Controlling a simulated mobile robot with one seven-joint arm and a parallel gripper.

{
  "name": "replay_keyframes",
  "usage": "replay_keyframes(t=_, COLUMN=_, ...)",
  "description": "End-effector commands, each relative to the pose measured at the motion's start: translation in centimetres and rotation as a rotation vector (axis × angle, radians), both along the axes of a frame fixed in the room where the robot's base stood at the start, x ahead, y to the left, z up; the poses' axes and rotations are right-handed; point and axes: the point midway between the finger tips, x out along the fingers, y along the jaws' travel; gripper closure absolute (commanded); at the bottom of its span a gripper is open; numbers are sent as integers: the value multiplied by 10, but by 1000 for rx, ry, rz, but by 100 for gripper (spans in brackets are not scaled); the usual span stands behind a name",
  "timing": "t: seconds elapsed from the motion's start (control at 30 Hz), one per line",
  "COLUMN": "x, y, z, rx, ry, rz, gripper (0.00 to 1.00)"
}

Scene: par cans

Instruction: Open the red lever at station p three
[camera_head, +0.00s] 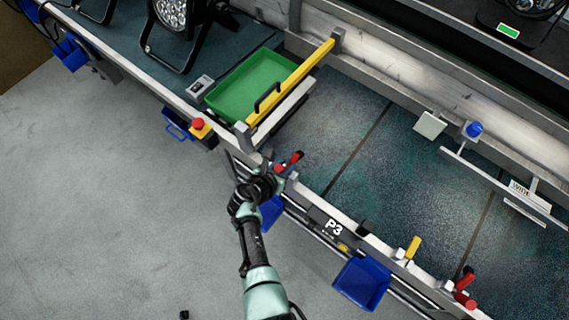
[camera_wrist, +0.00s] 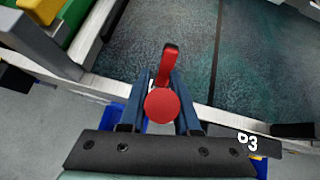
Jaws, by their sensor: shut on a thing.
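The red lever (camera_head: 296,158) stands at the front rail of the bench, left of the P3 label (camera_head: 333,227). In the wrist view the red lever (camera_wrist: 161,102) shows a round red end facing me and a red arm reaching up and away. My gripper (camera_head: 281,168) is at the lever. In the wrist view the two blue fingers of my gripper (camera_wrist: 162,85) are on either side of the lever and shut on it. The lever's base is partly hidden by the fingers. The P3 label also shows in the wrist view (camera_wrist: 247,142).
A green tray (camera_head: 233,92) with a yellow bar (camera_head: 293,80) lies left of the lever. A blue bin (camera_head: 362,284) hangs below the rail. A yellow lever (camera_head: 412,248) and another red lever (camera_head: 466,281) stand further right. The bench surface (camera_head: 400,185) behind the rail is mostly clear.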

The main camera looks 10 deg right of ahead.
Motion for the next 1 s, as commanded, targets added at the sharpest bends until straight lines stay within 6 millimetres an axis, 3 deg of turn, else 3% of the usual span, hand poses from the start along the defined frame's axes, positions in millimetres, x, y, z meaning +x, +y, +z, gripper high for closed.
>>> replay_keyframes(t=0.07, x=0, y=-1, z=0, rx=2, ry=0, rz=-4, gripper=100)
replay_keyframes(t=0.1, x=0, y=-1, z=0, rx=2, ry=0, rz=-4, gripper=68)
replay_keyframes(t=0.27, x=0, y=-1, z=0, rx=1, ry=-1, rz=-4, gripper=39)
replay_keyframes(t=0.67, x=-3, y=2, z=5, rx=0, ry=-1, rz=-2, gripper=39)
replay_keyframes(t=1.0, x=-34, y=25, z=39, rx=2, ry=-1, rz=-1, gripper=39)
